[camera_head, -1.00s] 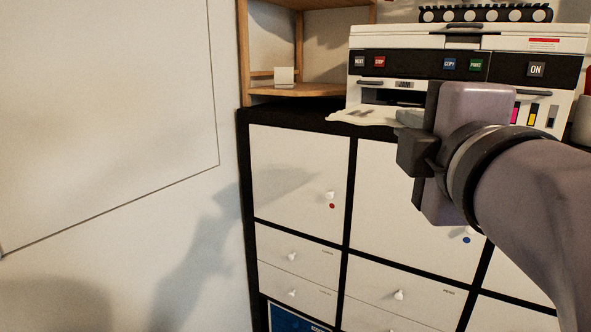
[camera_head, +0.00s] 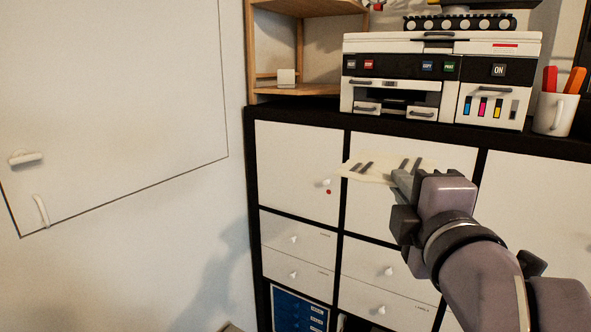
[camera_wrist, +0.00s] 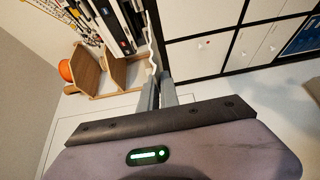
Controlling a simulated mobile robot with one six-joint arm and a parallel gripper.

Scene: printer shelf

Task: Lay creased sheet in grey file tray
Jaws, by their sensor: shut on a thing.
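The creased sheet (camera_head: 352,170) is a cream, wavy-edged page with dark marks, held out in front of the white cabinet doors, below the printer. My gripper (camera_head: 403,180) is shut on its right part and holds it clear of the shelf top. In the wrist view the sheet (camera_wrist: 153,48) shows only as a thin pale edge beyond the fingers (camera_wrist: 158,92). I cannot make out a grey file tray in either view.
The printer (camera_head: 440,65) stands on the black-framed cabinet (camera_head: 300,110), with a mug of pens (camera_head: 553,115) at its right. A small wooden shelf (camera_head: 300,90) stands at its left.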

